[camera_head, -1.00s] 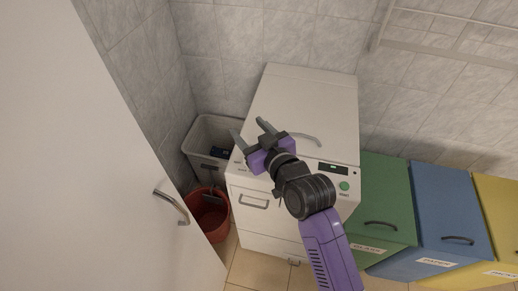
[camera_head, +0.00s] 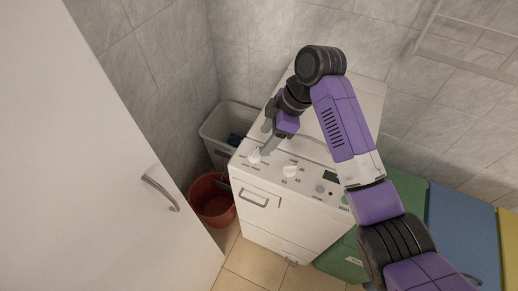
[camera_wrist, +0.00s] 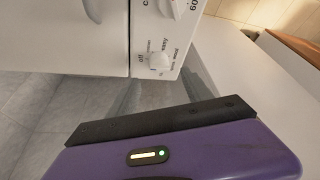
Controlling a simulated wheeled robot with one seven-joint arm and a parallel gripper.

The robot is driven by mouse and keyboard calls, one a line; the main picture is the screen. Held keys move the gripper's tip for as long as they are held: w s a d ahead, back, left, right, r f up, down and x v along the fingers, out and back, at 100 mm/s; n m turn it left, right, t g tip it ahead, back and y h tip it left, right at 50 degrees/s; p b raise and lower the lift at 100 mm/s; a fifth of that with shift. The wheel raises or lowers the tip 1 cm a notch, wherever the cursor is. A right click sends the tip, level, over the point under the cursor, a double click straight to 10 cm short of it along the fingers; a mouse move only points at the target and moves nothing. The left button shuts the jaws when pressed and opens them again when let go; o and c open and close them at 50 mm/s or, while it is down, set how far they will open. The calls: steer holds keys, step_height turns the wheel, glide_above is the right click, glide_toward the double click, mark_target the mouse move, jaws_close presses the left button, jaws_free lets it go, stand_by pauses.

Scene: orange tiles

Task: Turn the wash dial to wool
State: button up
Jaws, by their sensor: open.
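The washing machine (camera_head: 285,225) is white, with two white knobs on its sloped front panel. The left knob, the wash dial (camera_head: 254,156), has small labels around it. In the wrist view the wash dial (camera_wrist: 158,61) shows near "off" and "easy"; the other words are too small to read surely, and I cannot tell its setting. My gripper (camera_head: 264,141) is open and points down at this dial from above and behind. Its fingers are close to the dial; contact is unclear.
A second knob (camera_head: 290,171) with temperature numbers is right of the wash dial. A drawer handle (camera_head: 253,197) is below the panel. A red bucket (camera_head: 212,201) and a pale basket (camera_head: 218,133) stand left. A white door (camera_head: 110,170) is nearer, and coloured bins stand right.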

mark_target(256, 152)
steer(key=shift+p+x, duration=0.65)
steer(key=shift+x, duration=3.25)
jaws_close()
